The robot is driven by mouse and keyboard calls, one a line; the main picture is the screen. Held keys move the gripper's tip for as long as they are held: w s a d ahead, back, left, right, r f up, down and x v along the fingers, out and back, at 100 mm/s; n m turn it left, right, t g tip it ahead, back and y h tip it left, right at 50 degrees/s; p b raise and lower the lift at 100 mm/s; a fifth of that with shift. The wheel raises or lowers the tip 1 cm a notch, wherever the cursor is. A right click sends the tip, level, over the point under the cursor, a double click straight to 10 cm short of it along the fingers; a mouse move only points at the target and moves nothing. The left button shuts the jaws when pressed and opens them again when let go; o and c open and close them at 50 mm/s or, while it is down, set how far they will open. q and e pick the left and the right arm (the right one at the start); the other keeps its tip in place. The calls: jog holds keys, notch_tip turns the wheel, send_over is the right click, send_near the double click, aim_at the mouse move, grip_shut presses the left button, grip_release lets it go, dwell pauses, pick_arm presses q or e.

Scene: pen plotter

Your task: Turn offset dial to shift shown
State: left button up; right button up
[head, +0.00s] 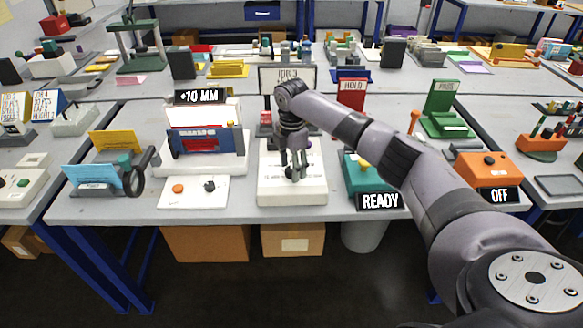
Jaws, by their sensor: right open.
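A black sign reading "+10 MM" (199,96) stands above the plotter (205,142), which has a blue and red carriage on a white base. A white panel (178,192) in front of it carries an orange button (178,188) and a small dark knob (210,186). My right gripper (296,176) points down over a white block-shaped unit (305,198) in the middle of the table. Its fingers are apart, and they hide whatever lies directly beneath. I cannot tell whether they touch it. My left gripper is out of view.
A teal box by a READY sign (380,201) stands to the right, partly behind my right arm. An orange box (487,170) with an OFF sign (505,195) is further right. Blue and yellow card holders (90,178) stand left. Cardboard boxes (292,240) are below.

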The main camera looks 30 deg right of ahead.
jog(key=shift+f, duration=0.5)
jog(key=c, duration=1.1)
jog(key=shift+c, duration=0.2)
jog(key=shift+r, duration=0.1)
